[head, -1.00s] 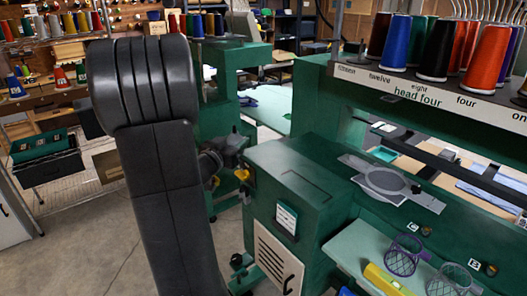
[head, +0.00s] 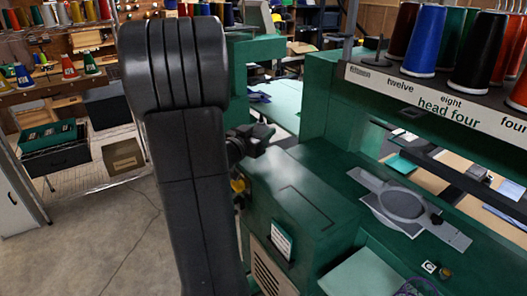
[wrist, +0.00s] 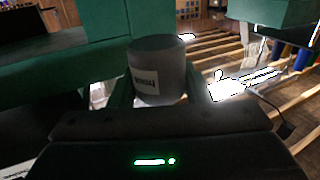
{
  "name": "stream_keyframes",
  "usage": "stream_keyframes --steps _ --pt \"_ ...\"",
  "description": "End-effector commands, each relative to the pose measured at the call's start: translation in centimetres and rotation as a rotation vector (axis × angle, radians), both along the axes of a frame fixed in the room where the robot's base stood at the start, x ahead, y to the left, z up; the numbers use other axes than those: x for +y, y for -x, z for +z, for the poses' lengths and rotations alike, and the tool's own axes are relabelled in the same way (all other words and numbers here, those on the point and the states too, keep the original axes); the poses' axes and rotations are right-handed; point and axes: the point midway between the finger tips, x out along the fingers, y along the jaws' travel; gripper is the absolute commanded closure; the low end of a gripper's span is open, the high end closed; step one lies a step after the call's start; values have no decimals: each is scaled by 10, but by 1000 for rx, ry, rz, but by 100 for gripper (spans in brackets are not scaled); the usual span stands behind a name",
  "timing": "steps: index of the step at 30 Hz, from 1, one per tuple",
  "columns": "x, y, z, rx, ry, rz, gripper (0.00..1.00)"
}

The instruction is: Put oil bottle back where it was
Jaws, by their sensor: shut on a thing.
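A grey cylinder with a white label, which looks like the oil bottle (wrist: 156,60), stands in the middle of the wrist view. My gripper (wrist: 158,92) is shut on it, with one finger on each side. The label print is too small to read surely. In the head view my dark arm covers the left-middle, and I cannot make out the bottle there. No empty spot marked for the bottle can be told in these frames.
A green embroidery machine (head: 320,190) fills the right, with thread cones (head: 424,40) above and a grey hoop (head: 402,204) on its bed. Shelves with cones and a dark bin (head: 58,157) stand at left. A cardboard box (head: 124,156) sits near it.

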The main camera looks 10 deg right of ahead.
Motion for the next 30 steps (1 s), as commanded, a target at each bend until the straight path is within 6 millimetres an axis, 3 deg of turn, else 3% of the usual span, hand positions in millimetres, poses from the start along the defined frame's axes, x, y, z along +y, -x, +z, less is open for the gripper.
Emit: stream_keyframes --steps 1,15,28,29,30 --pt "0 0 -11 6 1 0 80" --pt "0 0 -58 2 1 0 80" --pt "0 0 -64 -1 0 0 80" --pt "0 0 -63 -1 0 0 50" --pt "0 0 -62 -1 0 0 43"
